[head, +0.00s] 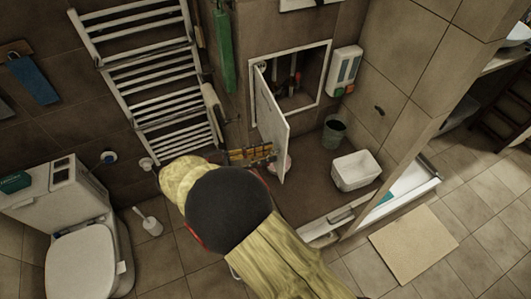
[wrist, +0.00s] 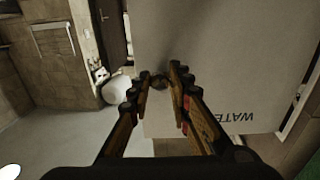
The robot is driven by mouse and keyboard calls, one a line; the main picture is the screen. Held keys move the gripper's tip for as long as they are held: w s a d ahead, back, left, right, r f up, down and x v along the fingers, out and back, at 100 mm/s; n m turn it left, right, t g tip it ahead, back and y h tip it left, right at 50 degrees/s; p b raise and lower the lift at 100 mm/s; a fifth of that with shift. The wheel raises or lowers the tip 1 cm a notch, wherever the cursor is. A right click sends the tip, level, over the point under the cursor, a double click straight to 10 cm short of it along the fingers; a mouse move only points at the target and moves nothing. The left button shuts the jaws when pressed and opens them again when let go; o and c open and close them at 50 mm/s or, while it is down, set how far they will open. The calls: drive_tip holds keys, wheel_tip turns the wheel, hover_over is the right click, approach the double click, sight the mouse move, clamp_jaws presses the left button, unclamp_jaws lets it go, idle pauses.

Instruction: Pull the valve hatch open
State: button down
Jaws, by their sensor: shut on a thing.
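The valve hatch (head: 272,115) is a white door hinged at the left of a white frame (head: 291,48) in the wall. It stands swung out from the frame, and dark pipes and valves show in the opening (head: 298,85). In the wrist view the hatch (wrist: 235,60) is a broad pale panel with upside-down lettering, partly legible as "WATE". In the head view my arm partly hides the gripper (head: 252,154).
A white towel rail (head: 145,70) and a green hanging item (head: 223,52) are left of the opening. A toilet (head: 82,260) and brush (head: 150,226) stand left. A grey bin (head: 333,132) and white basket (head: 356,171) stand right, near a low ledge.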

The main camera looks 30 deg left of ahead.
drive_tip(key=shift+r, duration=0.15)
drive_tip(key=c, duration=1.6)
unclamp_jaws()
drive_tip(key=shift+w, duration=0.1)
drive_tip(key=shift+c, duration=0.2)
drive_tip(key=v, duration=1.2)
drive_tip(key=shift+a, duration=0.1)
